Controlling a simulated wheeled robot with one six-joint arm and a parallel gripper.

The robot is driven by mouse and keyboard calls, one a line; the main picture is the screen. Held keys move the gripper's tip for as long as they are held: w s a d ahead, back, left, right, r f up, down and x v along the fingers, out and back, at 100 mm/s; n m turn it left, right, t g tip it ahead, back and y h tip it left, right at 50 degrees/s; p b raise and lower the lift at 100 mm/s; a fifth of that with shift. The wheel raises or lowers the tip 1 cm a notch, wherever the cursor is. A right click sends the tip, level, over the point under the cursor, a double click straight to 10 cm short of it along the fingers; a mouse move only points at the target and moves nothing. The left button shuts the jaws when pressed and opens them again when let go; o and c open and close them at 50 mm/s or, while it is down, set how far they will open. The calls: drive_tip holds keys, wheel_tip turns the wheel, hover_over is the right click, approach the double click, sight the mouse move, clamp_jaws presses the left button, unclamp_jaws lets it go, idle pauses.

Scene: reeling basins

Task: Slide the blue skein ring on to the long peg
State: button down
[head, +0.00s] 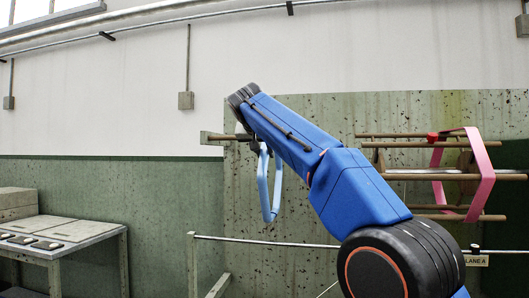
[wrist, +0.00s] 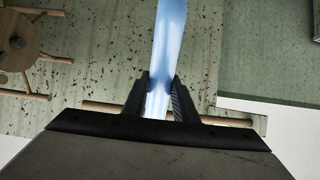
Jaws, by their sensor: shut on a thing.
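The blue skein ring (head: 263,183) is a pale blue loop. It hangs below my gripper (head: 252,143) in the head view, in front of the speckled green panel. In the wrist view my gripper (wrist: 160,92) is shut on the ring's band (wrist: 168,35), which runs up out of the picture. A brown wooden peg (head: 216,137) shows to the left of my gripper; the rest is hidden behind my wrist. In the wrist view the peg (wrist: 225,120) crosses behind the fingers, with its pale end at the right. I cannot tell whether the ring is around the peg.
A wooden reel frame (head: 400,177) with a pink skein (head: 483,172) stands at the right; it also shows at the wrist view's left (wrist: 30,48). A metal rail (head: 270,240) runs below the ring. A bench (head: 70,245) stands at the left.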

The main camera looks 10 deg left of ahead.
drive_tip(key=c, duration=1.3)
unclamp_jaws()
drive_tip(key=shift+c, duration=0.2)
drive_tip(key=shift+o, duration=1.1)
drive_tip(key=v, duration=1.1)
